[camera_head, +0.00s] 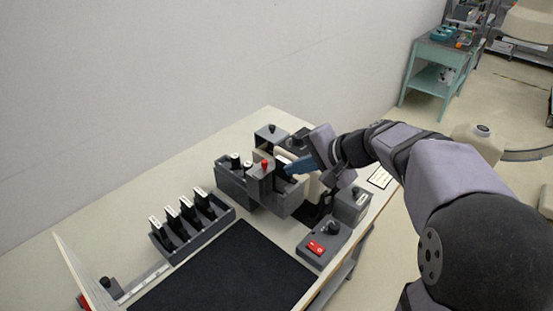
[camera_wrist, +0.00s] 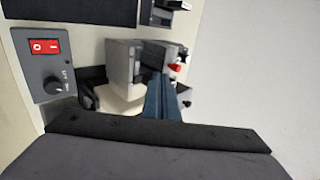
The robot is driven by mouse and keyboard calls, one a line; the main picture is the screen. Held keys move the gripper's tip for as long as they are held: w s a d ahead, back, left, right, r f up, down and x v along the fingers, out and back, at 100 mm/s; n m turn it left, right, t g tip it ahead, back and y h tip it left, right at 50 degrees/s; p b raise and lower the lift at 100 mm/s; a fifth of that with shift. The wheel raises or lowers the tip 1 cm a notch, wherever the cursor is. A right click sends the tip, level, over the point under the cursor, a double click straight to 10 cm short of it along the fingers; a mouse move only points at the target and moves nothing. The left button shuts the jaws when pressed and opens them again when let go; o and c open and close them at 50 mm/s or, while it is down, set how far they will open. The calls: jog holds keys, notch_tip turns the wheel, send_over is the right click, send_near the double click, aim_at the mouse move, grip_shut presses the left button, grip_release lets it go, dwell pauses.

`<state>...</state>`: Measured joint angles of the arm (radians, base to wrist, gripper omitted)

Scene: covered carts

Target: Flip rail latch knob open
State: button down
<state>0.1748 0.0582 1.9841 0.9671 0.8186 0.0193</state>
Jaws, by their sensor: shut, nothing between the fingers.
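A red knob (camera_head: 264,164) stands on top of a grey block (camera_head: 259,181) in the device on the table. The knob also shows in the wrist view (camera_wrist: 176,68), just beyond and to the right of my fingertips. I cannot tell for sure that this is the rail latch knob, as several black knobs are also in view. My gripper (camera_head: 286,170) has blue fingers, closed together and empty. In the head view they reach in from the right over the device, close to the red knob's right side. The fingers also show in the wrist view (camera_wrist: 160,80) and hide part of the device.
A grey rack (camera_head: 177,259) of several upright pieces and a dark mat (camera_head: 222,275) lie at the front left. A control box (camera_head: 323,246) with a red switch and black dial sits at the table's right edge. A wall (camera_head: 150,90) rises behind the table.

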aim_at(265, 161)
jog(key=w+a, duration=0.1)
jog(key=w+a+f+p, duration=0.1)
jog(key=w+a+p, duration=0.1)
jog(key=shift+w+a+f, duration=0.1)
jog(key=shift+a+f, duration=0.05)
jog(key=shift+f, duration=0.2)
jog(key=shift+w+a+f+p, duration=0.1)
jog(key=shift+w+a+p, duration=0.3)
jog(key=shift+w+a, duration=0.15)
jog(key=shift+w, duration=0.1)
jog(key=shift+w+a, duration=0.75)
jog(key=shift+a, duration=0.1)
jog(key=shift+s+d+b, duration=0.1)
jog(key=shift+d+b, duration=0.05)
jog(key=shift+b, duration=0.2)
